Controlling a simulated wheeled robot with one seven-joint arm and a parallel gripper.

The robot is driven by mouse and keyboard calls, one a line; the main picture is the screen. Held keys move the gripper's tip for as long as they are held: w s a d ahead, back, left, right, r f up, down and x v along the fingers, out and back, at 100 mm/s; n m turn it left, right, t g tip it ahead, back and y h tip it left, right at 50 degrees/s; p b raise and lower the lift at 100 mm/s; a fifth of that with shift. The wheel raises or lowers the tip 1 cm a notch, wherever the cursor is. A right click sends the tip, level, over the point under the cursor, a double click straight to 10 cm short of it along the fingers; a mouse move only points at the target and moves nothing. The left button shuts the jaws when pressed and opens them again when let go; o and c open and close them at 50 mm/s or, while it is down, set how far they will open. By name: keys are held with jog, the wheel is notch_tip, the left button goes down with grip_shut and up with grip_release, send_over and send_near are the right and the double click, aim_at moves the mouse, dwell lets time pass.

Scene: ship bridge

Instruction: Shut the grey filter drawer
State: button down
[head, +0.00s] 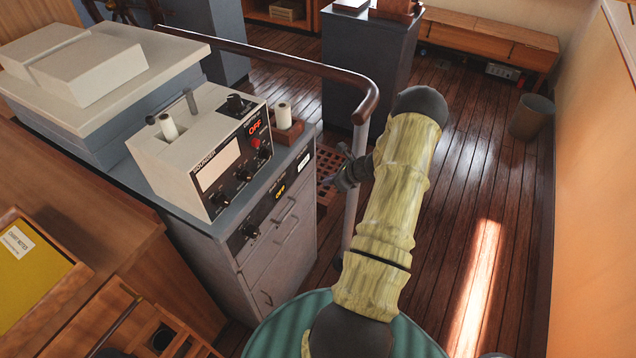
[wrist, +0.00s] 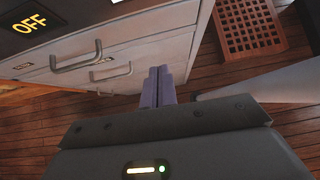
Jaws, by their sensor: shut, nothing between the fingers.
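The grey cabinet has drawers with bar handles: an upper drawer front (head: 288,228) and a lower one (head: 268,290) in the head view. In the wrist view, a grey drawer front (wrist: 120,52) with a handle fills the upper left, with another handle below it. I cannot tell which is the filter drawer, nor how far any drawer stands out. My gripper (head: 335,181) is right of the cabinet, beside the rail post. In the wrist view my gripper (wrist: 160,72) is shut and empty, its fingertips by the right end of the drawer fronts; contact is unclear.
A brown handrail (head: 300,65) on a pale post (head: 352,210) stands close to my arm. The sounder box (head: 205,150) sits on the cabinet top. A wooden grating (wrist: 248,25) lies on the plank floor. The floor at right is open, with a bin (head: 531,117) by the wall.

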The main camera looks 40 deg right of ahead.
jog(key=shift+a+r+b+v, duration=0.1)
jog(key=shift+b+v, duration=0.15)
jog(key=shift+v, duration=1.15)
jog(key=shift+a+r+b+v, duration=0.15)
jog(key=shift+b+v, duration=0.1)
jog(key=shift+v, duration=1.1)
jog(key=shift+w, duration=0.1)
jog(key=a+r+n+g, duration=0.3)
jog(key=a+r+n, duration=0.1)
jog(key=a+n, duration=0.4)
jog(key=a+r+n+g, duration=0.2)
jog(key=a+r+n, duration=0.3)
jog(key=a, duration=0.5)
jog(key=s+a+r+n+h, duration=0.1)
jog(key=s+a+r+n, duration=0.4)
jog(key=a+n, duration=0.3)
jog(key=s+a+r+n+h, duration=0.2)
jog(key=s+a+r+n, duration=0.2)
jog(key=a+n, duration=0.5)
jog(key=s+n, duration=0.1)
jog(key=s, duration=0.1)
jog(key=shift+s+r+n+g, duration=0.3)
jog(key=shift+s+r+g, duration=0.05)
jog(key=shift+r+g, duration=0.05)
